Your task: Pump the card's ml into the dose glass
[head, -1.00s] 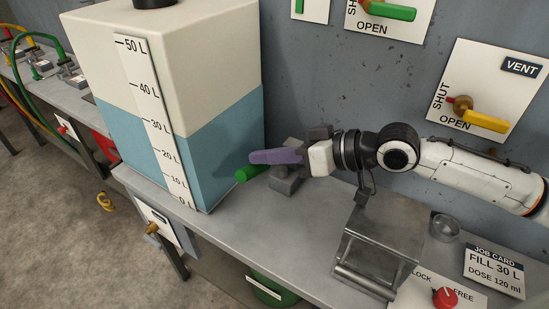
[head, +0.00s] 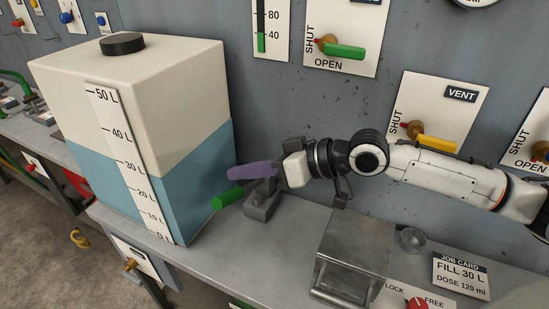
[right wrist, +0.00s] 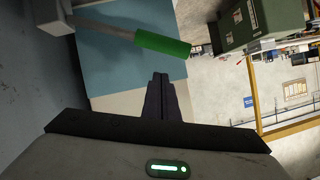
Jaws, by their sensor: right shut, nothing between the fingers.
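The pump's green handle (head: 228,198) sticks out from a grey base (head: 262,206) on the bench beside the tank. My right gripper (head: 252,171) is shut and empty, just above and behind the handle. In the right wrist view the handle (right wrist: 162,43) lies beyond the shut fingertips (right wrist: 160,80), apart from them in the picture. The job card (head: 462,277) reads FILL 30 L, DOSE 120 ml. A small clear glass (head: 412,239), which looks like the dose glass, stands near the wall; its contents cannot be made out. My left gripper is not in view.
The white tank (head: 130,75) with blue liquid near the 30 L mark stands left of the pump. A grey metal box (head: 354,250) stands right of it. Lever plates, one marked VENT (head: 461,93), line the wall. A red knob (head: 418,304) sits at front right.

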